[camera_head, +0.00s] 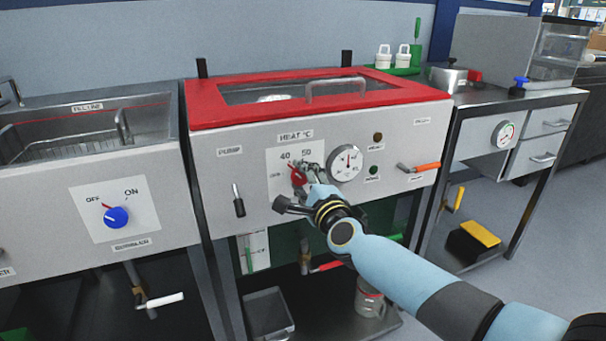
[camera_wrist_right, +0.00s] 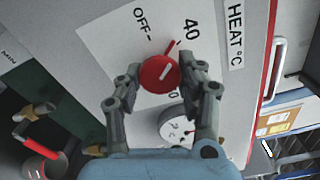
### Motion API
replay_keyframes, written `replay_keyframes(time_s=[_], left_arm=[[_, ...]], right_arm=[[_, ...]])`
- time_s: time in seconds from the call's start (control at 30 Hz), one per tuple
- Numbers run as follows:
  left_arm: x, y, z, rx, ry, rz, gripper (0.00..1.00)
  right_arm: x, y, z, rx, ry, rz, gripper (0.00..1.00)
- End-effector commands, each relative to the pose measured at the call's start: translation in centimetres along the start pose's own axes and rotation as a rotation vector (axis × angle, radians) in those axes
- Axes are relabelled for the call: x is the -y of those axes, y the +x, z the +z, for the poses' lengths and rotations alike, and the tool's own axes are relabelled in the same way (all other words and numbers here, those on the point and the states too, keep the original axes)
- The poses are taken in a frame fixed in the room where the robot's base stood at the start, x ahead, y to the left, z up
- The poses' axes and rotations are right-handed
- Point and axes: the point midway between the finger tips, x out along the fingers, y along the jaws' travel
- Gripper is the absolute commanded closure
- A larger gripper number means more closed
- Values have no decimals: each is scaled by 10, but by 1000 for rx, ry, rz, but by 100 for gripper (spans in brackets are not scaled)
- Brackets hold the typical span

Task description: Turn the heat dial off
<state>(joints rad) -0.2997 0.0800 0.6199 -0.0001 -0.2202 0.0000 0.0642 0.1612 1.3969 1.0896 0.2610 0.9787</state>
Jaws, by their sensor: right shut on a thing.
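The red heat dial (camera_head: 299,175) is on the white front panel of the red-lidded bath (camera_head: 232,150), under the HEAT °C label. In the right wrist view the dial (camera_wrist_right: 158,75) sits between OFF and 40 markings, and its red pointer reaches toward the 40 side. My right gripper (camera_head: 308,172) is at the panel. In the wrist view its two fingers (camera_wrist_right: 160,82) are on opposite sides of the dial, shut on it. Part of the 50 marking is hidden by a finger there. My left gripper is not in view.
A round gauge (camera_head: 345,162) is close to the right of the dial. A pump lever (camera_head: 238,202) is to the left and an orange-handled lever (camera_head: 420,168) to the right. A blue OFF/ON knob (camera_head: 116,217) is on the neighbouring unit.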

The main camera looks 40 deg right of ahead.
Motion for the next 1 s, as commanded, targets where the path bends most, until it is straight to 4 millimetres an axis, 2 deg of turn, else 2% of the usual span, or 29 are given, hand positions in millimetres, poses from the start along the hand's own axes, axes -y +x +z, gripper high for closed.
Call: replay_keyframes(time_s=[0.6,1.0], left_arm=[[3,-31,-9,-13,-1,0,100],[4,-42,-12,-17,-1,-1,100]], right_arm=[[0,-1,1,1,-568,6,94],[-1,-1,1,1,-799,7,94]])
